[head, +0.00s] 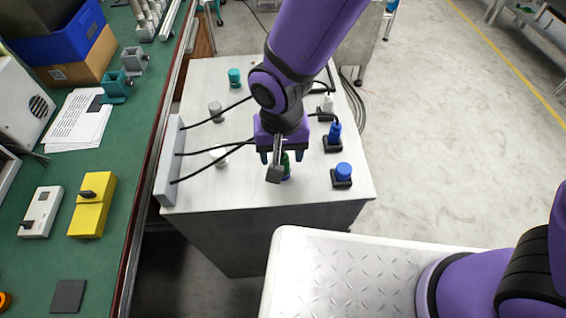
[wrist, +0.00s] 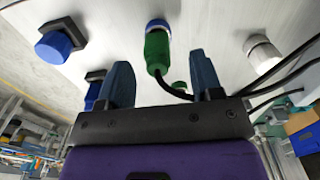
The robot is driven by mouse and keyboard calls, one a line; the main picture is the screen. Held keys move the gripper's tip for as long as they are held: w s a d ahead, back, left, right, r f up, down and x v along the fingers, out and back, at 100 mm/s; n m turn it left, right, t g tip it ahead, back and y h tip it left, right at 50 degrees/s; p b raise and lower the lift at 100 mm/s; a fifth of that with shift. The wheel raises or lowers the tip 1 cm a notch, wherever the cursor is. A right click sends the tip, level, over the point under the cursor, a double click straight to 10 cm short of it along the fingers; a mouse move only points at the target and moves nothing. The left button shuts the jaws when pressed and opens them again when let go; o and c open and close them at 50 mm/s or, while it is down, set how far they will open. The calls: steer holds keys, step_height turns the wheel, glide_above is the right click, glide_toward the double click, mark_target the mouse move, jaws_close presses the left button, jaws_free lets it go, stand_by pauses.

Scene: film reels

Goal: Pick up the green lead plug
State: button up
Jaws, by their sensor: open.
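The green lead plug (head: 286,168) stands on the white table top below my gripper (head: 280,159) in the head view, partly hidden by the gripper. In the wrist view the green plug (wrist: 157,50) has a blue-grey end and a black cable curving from it. It appears between the directions of the two blue fingers of my gripper (wrist: 160,60), just beyond their tips. The fingers are apart with nothing held. I cannot tell whether either finger touches the plug.
A blue plug (head: 343,171) and another blue plug (head: 334,132) sit on black bases to the right. A white plug (head: 219,157), a grey plug (head: 216,112) and a teal plug (head: 234,77) stand left. Black cables run from a grey panel (head: 172,160).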

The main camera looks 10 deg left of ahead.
mark_target(283, 159)
steer(key=shift+w+d+f, duration=0.1)
steer(key=shift+w+f, duration=0.1)
steer(key=shift+f, duration=1.15)
steer(key=shift+w+f, duration=0.15)
steer(key=shift+f, duration=1.2)
steer(key=shift+c, duration=0.2)
steer(key=c, duration=1)
